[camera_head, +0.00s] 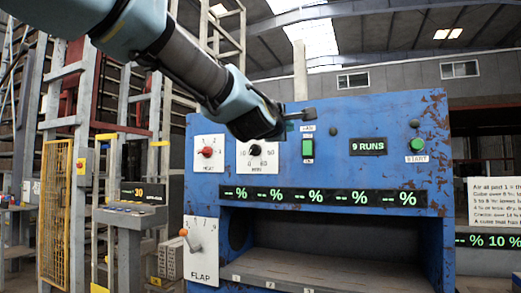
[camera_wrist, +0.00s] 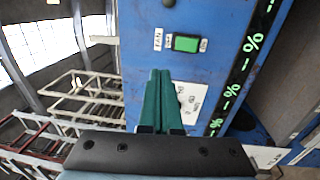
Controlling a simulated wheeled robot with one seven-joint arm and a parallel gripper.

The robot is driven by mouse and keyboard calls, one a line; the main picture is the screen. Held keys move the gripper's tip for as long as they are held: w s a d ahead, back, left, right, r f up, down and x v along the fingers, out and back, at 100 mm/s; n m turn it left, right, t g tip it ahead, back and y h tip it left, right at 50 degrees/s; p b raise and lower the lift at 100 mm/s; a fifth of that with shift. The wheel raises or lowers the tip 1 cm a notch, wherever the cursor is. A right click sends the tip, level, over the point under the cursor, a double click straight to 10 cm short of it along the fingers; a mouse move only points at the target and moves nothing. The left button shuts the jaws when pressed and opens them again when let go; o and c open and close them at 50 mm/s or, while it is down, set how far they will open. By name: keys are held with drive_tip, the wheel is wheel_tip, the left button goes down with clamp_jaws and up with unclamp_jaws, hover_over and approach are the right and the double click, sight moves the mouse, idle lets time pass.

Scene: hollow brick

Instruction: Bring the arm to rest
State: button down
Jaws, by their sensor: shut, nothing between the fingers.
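My arm reaches in from the top left of the head view, in front of the blue machine (camera_head: 350,225). My gripper (camera_head: 290,125) is at the upper part of the machine's face, near the dial with the black knob (camera_head: 255,150) and the green switch (camera_head: 308,148). In the wrist view my gripper's two teal fingers (camera_wrist: 159,75) are together with nothing between them. The green switch also shows there (camera_wrist: 186,43), beyond the fingertips. No contact with the panel is visible. The dial is partly hidden behind the fingers in the wrist view.
The machine also bears a red knob (camera_head: 206,152), an orange-tipped flap lever (camera_head: 184,232), a green start button (camera_head: 417,144), a "9 RUNS" display (camera_head: 367,146) and a strip of blank percent readings (camera_head: 325,196). A grey console (camera_head: 130,215) and yellow fence (camera_head: 55,215) stand left.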

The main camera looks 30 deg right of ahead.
drive_tip(key=w+a+f+m+g+y+p, duration=0.15)
drive_tip(key=w+a+f+y, duration=0.45)
drive_tip(key=a+f, duration=0.6)
drive_tip(key=w+a+f+m+y+p, duration=0.1)
drive_tip(key=w+a+f+m+y, duration=0.25)
drive_tip(key=w+a+f, duration=0.8)
drive_tip(key=s+a+f+m+g+y+p, duration=0.1)
drive_tip(key=s+a+f+g+y, duration=0.3)
drive_tip(key=a+f, duration=0.9)
drive_tip(key=s+a+f+m+g+y, duration=0.1)
drive_tip(key=s+a+f, duration=0.2)
drive_tip(key=s+a, duration=0.3)
drive_tip(key=s+a+f+g+y+p, duration=0.1)
drive_tip(key=s+a+f+g, duration=0.1)
drive_tip(key=s+a, duration=0.4)
drive_tip(key=shift+a+f+m, duration=0.4)
drive_tip(key=shift+a+f, duration=0.1)
drive_tip(key=shift+a, duration=0.65)
